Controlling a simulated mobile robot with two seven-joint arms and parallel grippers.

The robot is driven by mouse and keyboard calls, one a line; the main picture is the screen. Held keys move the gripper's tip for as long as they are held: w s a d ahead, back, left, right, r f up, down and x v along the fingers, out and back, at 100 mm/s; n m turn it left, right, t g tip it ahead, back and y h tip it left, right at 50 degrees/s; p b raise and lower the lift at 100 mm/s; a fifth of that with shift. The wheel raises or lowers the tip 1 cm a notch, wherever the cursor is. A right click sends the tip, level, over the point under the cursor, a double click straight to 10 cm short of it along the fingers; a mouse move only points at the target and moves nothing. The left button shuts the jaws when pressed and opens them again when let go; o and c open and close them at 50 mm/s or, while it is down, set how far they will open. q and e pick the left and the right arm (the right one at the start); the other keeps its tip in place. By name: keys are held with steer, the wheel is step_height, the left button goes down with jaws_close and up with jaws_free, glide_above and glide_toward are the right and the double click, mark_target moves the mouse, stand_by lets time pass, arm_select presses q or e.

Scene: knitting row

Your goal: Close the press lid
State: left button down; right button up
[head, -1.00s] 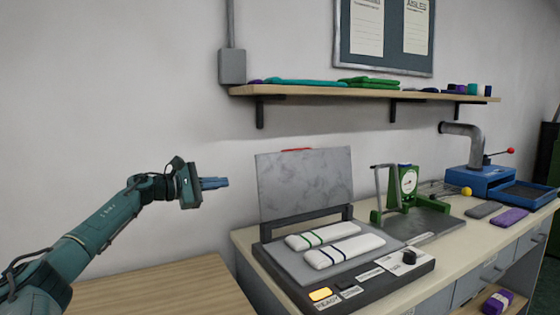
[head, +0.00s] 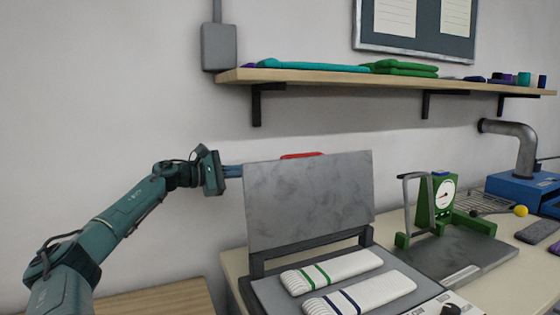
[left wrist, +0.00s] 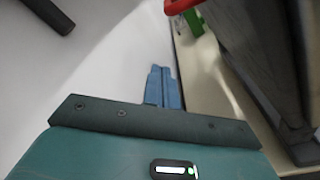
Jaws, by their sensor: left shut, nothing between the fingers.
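The press lid (head: 310,200) is a grey mottled plate standing raised at the back of the press, with a red handle (head: 301,155) at its top edge. The press bed (head: 262,290) below it holds two white knitted pieces (head: 332,271), one with green stripes and one with blue stripes. My left gripper (head: 235,171) is shut and empty, at the left side of the lid near its upper edge; its fingertips reach close to the lid's edge, and I cannot tell if they touch. In the left wrist view, the shut blue fingers (left wrist: 164,86) point toward the red handle (left wrist: 182,5). My right gripper is out of view.
A green dial gauge (head: 437,205) stands right of the press on the workbench. A wall shelf (head: 330,78) with folded knits runs above. A blue machine with a grey pipe (head: 525,145) is farther right. A wooden table (head: 165,300) lies below my left arm.

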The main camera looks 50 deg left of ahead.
arm_select(q)
steer(key=w+d+r+p, duration=0.2)
steer(key=w+d+p, duration=0.2)
steer(key=w+p, duration=0.3)
steer(key=shift+w+d, duration=0.35)
steer(key=shift+w, duration=0.15)
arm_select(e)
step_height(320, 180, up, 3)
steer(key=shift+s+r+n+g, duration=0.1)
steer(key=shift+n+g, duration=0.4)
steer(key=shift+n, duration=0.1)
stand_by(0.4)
arm_select(q)
steer(key=shift+d, duration=0.1)
